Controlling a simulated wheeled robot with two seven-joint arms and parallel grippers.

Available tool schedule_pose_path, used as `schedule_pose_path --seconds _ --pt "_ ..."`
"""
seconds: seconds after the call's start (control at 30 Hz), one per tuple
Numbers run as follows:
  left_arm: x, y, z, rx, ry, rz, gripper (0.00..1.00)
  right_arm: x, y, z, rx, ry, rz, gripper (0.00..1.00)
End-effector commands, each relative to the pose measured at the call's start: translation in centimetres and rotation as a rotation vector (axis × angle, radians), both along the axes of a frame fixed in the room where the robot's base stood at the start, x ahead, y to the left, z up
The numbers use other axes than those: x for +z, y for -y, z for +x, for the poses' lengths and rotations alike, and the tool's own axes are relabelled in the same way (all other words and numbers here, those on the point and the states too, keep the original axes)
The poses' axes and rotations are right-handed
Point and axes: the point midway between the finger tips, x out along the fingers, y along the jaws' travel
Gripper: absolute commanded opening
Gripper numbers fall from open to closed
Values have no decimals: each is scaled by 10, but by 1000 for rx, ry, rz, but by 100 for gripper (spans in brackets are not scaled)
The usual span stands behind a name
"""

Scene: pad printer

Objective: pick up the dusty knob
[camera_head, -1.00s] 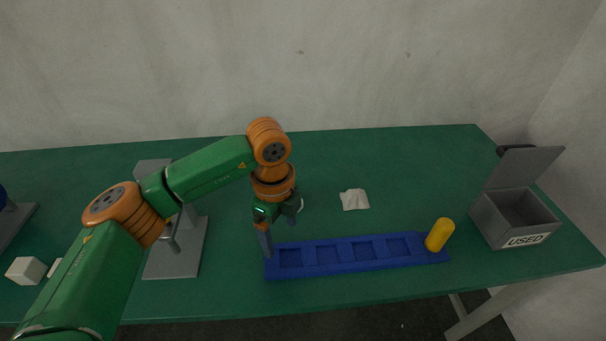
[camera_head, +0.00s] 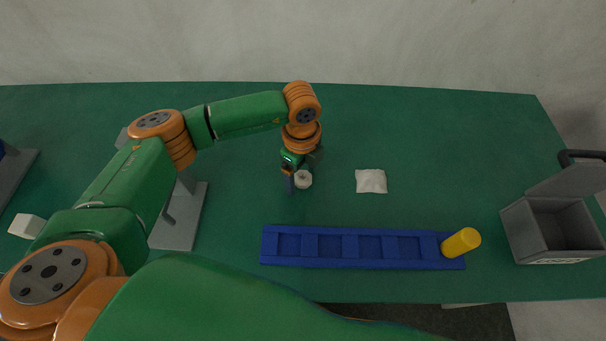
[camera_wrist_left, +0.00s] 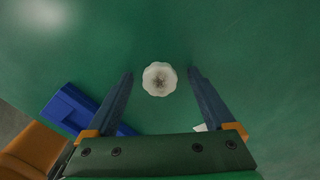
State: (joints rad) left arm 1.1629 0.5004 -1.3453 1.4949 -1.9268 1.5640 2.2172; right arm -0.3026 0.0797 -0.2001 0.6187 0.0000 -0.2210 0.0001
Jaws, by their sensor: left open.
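The knob (camera_head: 303,179) is small, round, scalloped and off-white, and it lies on the green table behind the left end of the blue tray. In the left wrist view the knob (camera_wrist_left: 159,79) shows a grey-brown smudge at its middle. My left gripper (camera_head: 300,184) is over the table at the knob. In the left wrist view my left gripper (camera_wrist_left: 160,76) is open, with one finger on each side of the knob and a gap on both sides. Nothing is held. My right gripper is not in view.
The blue tray (camera_head: 327,232) with several empty pockets lies in front, with a yellow cylinder (camera_head: 461,242) at its right end. A white cloth (camera_head: 371,181) lies right of the knob. A grey open-lidded box (camera_head: 528,238) stands far right. A grey stand (camera_head: 182,222) is at left.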

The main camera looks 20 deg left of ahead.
Motion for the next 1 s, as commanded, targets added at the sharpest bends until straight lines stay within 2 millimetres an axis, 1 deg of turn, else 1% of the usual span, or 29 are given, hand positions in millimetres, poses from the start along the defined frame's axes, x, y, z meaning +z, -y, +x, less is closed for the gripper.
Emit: schedule_pose_path --seconds 0.1,0.17,0.2,0.27,0.3,0.37,0.4,0.43,0.67,0.77,0.87,0.9,0.97,1.0 --pt "0 0 0 0 0 0 88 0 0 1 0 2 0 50" --pt "0 0 0 0 0 0 72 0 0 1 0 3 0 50" --pt "0 0 0 0 0 0 61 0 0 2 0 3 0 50" --pt "0 0 0 0 0 0 45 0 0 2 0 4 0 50" --pt "0 0 0 0 0 0 34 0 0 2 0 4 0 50" --pt "0 0 0 0 0 0 18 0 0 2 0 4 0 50" --pt "0 0 0 0 0 0 7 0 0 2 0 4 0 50" --pt "0 0 0 0 0 0 0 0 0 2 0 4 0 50" --pt "1 0 0 0 1 0 0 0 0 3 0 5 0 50" --pt "8 0 1 0 1 1 0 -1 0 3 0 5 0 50" --pt "24 0 1 0 4 -1 0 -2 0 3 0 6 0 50" --pt "32 0 1 0 4 0 0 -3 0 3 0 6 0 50" --pt "44 2 -10 -5 4 -2 0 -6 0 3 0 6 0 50" --pt "54 3 -19 -6 6 -1 0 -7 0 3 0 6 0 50"
